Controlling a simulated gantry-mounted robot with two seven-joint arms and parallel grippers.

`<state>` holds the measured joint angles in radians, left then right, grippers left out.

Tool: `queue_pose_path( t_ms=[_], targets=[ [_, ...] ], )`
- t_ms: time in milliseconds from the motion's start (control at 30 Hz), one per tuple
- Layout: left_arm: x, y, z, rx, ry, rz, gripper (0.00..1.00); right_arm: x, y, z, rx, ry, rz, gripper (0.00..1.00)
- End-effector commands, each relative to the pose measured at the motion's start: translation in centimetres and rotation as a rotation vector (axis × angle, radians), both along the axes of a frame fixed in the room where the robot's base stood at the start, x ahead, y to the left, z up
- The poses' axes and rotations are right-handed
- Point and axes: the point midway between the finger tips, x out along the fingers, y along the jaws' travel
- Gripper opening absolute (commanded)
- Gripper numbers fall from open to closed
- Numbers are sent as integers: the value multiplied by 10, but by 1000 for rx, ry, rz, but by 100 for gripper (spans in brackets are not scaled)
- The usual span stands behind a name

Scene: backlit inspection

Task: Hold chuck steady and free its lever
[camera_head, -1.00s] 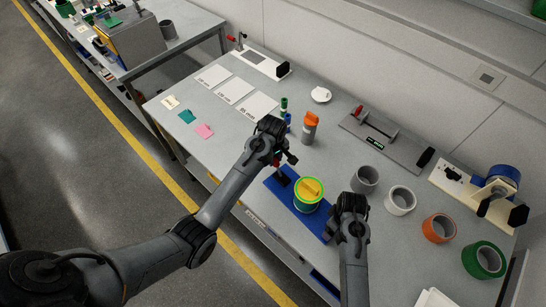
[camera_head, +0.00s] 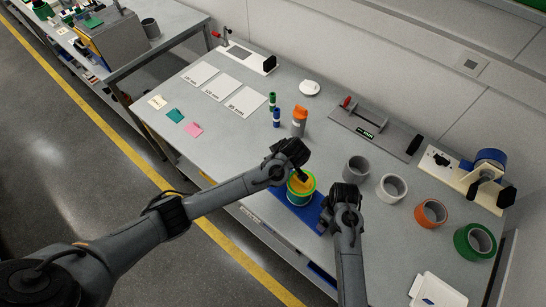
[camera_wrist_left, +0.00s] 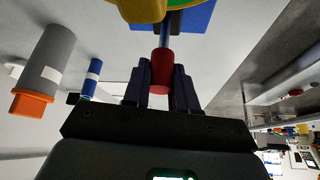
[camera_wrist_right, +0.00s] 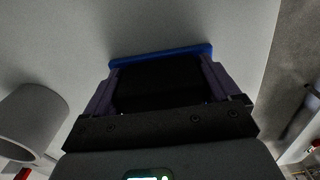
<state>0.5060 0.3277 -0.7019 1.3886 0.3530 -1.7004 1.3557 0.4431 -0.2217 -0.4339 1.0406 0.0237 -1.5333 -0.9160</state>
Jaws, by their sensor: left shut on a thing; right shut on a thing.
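The chuck (camera_head: 301,190), a green-rimmed cylinder with a yellow top, stands on a blue base plate (camera_head: 310,213). In the left wrist view a red lever grip (camera_wrist_left: 162,72) on a metal rod points toward the chuck's yellow part (camera_wrist_left: 142,10). My left gripper (camera_head: 301,173) is shut around that red grip, above the far side of the chuck. My right gripper (camera_head: 327,222) is low at the right end of the plate. In the right wrist view it is shut on a black block (camera_wrist_right: 160,85), with the blue plate's edge (camera_wrist_right: 160,53) beyond. In the head view its fingertips are hard to make out.
Grey (camera_head: 356,168), white (camera_head: 392,188), orange (camera_head: 431,213) and green (camera_head: 475,242) rings stand to the right. The table's front edge is close to the plate.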

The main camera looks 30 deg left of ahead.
Motion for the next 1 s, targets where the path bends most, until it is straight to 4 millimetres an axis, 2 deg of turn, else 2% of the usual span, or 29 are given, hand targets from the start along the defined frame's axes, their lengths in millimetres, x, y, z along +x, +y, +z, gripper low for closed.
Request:
queue_pose_path(
  t_ms=[333,367,500,833,1000],
  targets=[
    [0,-1,0,2,-2,0,0,-2,-1,-3,-1,4,1,53],
    [0,-1,0,1,-1,0,31,-2,-1,-3,-1,4,1,53],
    [0,0,-1,1,0,0,53,-2,0,-3,-1,4,0,53],
    [0,-1,0,1,0,0,53,-1,0,-2,0,3,0,53],
    [-2,-6,11,1,-3,0,53,-1,0,-2,0,3,0,53]
  ],
)
